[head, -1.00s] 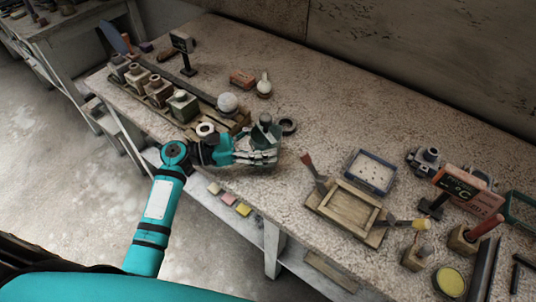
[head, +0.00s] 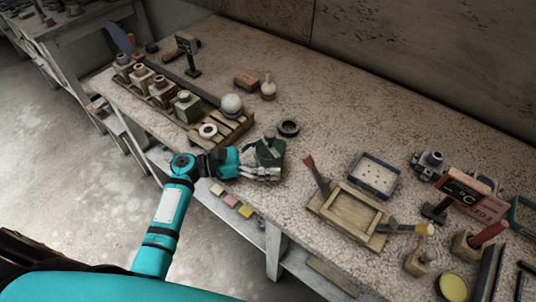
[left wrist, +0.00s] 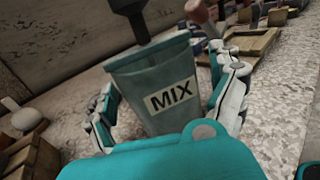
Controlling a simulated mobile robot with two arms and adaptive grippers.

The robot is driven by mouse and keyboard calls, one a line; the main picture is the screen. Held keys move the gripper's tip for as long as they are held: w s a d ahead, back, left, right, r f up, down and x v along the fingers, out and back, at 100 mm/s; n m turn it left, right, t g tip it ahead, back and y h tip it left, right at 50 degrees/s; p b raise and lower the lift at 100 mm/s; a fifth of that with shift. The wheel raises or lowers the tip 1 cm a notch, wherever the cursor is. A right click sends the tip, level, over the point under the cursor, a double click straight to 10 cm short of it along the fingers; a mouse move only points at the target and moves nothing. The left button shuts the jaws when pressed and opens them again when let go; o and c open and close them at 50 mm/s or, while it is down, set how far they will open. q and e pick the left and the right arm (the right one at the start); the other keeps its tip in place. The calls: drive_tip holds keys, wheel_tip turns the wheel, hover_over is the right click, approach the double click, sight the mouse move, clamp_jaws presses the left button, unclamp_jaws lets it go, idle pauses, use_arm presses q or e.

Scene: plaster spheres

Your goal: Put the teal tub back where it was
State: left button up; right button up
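The teal tub (head: 266,155) is a tapered, dark greyish-teal container. In the left wrist view the tub (left wrist: 158,85) carries a pale label reading MIX, and a dark handle (left wrist: 135,12) sticks up out of it. My left gripper (head: 272,170) is at the front edge of the bench, with its fingers on both sides of the tub and shut on it. The tub looks nearly upright. Its underside is hidden by the hand, so I cannot tell whether it touches the bench. My right gripper is not in view.
A wooden slatted rack (head: 230,128) with a white sphere (head: 231,104) stands to the left. A wooden frame (head: 350,208) and blue tray (head: 374,175) are to the right. Bench behind the ring is clear.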

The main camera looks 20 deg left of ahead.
use_arm(q)
drive_tip(key=shift+s+a, duration=0.1)
drive_tip(key=shift+a, duration=0.05)
drive_tip(key=b+v, duration=0.2)
drive_tip(key=v, duration=0.8)
drive_tip(key=shift+a, duration=0.2)
drive_tip(key=shift+s+a, duration=0.4)
drive_tip(key=shift+a, duration=0.15)
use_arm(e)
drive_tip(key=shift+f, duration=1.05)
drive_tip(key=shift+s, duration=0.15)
